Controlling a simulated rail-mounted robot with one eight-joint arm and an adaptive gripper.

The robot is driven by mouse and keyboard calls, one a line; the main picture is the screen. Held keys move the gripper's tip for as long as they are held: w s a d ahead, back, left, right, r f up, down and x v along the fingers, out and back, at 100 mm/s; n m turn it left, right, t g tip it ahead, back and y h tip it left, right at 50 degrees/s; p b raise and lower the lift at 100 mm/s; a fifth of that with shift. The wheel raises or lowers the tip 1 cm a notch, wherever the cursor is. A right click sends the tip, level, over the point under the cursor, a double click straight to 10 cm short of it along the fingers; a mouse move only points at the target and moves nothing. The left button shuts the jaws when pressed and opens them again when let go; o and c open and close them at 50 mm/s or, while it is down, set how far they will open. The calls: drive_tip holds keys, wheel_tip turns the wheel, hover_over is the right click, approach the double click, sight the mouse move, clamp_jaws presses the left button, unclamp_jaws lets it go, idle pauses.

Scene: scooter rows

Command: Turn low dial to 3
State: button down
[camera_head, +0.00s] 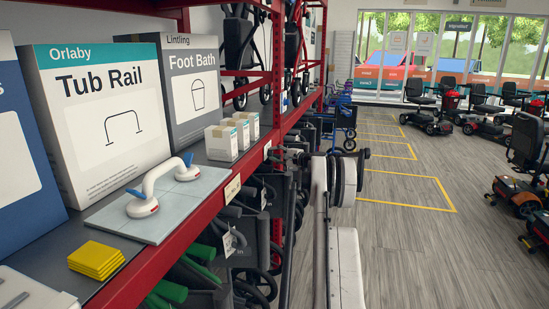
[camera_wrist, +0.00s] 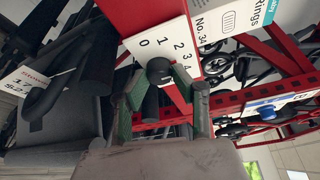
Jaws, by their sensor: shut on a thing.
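The dial is a round black knob (camera_wrist: 158,67) below a white plate (camera_wrist: 165,32) printed with the numbers 0 to 4. The 3 (camera_wrist: 183,55) is on the right of the plate. My gripper (camera_wrist: 158,76) has its green-padded fingers on either side of the knob and is shut on it. I cannot make out a pointer mark, so the dial's setting is unclear. I cannot make out the dial or the gripper's fingers in the head view.
A red shelf edge (camera_head: 196,196) runs along the left, bearing a Tub Rail box (camera_head: 123,75) and a grab handle on a tile (camera_head: 165,220). Walking aids hang below it. Mobility scooters (camera_head: 428,118) stand at the right. The wooden floor (camera_head: 400,245) between is clear.

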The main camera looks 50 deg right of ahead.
idle(0.4)
drive_tip(key=c, duration=1.4)
unclamp_jaws()
drive_tip(key=shift+s, duration=0.15)
drive_tip(key=s, duration=0.7)
drive_tip(key=s+r, duration=0.1)
drive_tip(key=s, duration=0.3)
drive_tip(key=shift+s+a, duration=0.35)
